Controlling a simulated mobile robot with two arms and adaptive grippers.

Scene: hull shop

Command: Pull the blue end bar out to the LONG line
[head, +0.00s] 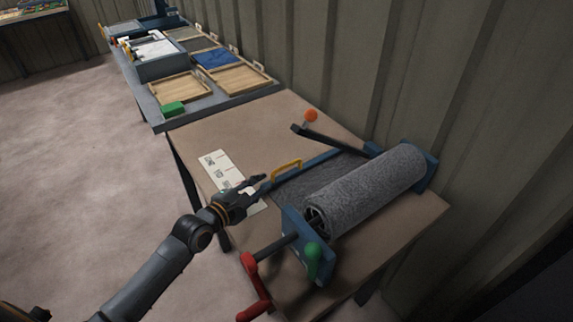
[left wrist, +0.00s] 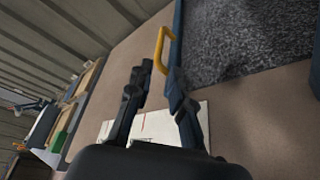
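The blue end bar (head: 322,158) lies flat on the brown table at the free edge of grey sheet from the roll (head: 372,187). Its yellow handle (head: 287,168) stands on its near-left side; in the left wrist view the handle (left wrist: 161,48) is just beyond my fingertips. My left gripper (head: 259,183) is open and empty, just short of the handle and over the edge of a white marked card (head: 219,169). The card also shows below the fingers in the left wrist view (left wrist: 150,124). Its lettering is too small to read. My right gripper is out of view.
A red crank (head: 253,282) and a green knob (head: 314,258) sit at the roller's near end. A dark lever with an orange ball (head: 311,115) rises behind. Wooden trays (head: 181,88) and a green block (head: 173,109) are on the far bench.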

